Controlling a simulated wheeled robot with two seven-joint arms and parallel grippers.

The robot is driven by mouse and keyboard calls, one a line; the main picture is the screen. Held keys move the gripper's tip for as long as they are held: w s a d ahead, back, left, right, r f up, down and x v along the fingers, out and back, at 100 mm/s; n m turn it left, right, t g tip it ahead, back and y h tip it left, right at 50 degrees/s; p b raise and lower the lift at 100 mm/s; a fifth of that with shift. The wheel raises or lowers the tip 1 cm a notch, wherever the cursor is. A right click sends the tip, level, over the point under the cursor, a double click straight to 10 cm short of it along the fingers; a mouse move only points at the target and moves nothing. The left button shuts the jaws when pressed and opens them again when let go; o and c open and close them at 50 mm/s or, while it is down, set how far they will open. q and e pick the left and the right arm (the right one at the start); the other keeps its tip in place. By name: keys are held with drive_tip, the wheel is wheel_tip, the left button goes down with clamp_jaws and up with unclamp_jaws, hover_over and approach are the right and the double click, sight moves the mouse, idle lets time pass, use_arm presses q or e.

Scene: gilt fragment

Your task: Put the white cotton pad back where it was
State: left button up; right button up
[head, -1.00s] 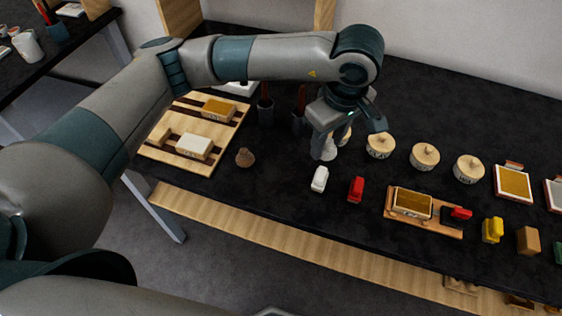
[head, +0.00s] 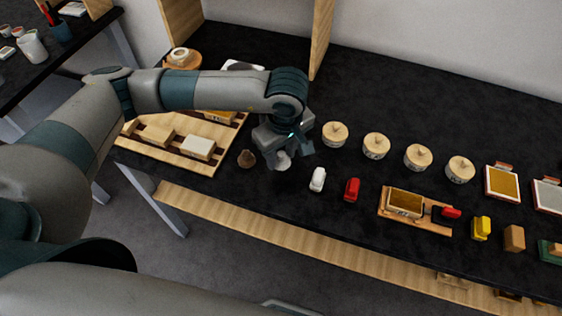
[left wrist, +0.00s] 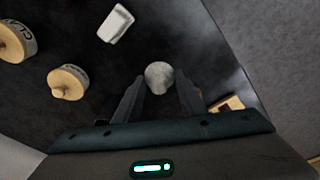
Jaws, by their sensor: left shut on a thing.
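The white cotton pad (head: 283,161) is a small pale round piece below my left gripper (head: 284,152). In the left wrist view, the pad (left wrist: 159,77) sits between the two fingers of my left gripper (left wrist: 159,90), which is shut on it. Whether the pad touches the table is hard to tell. My right gripper is not in view.
A white block (head: 317,179) and a red block (head: 352,189) stand to the right. Several lidded jars (head: 376,146) line up behind. Bare table lies behind the jars.

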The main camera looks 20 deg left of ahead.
sight(281, 160)
use_arm(q)
drive_tip(key=shift+f+p, duration=0.45)
drive_tip(key=shift+f, duration=0.05)
wheel_tip(281, 160, down, 2)
drive_tip(key=shift+p, duration=0.55)
drive_tip(key=shift+f, duration=0.45)
drive_tip(key=shift+f, duration=0.15)
drive_tip(key=o, duration=1)
drive_tip(key=shift+o, duration=0.2)
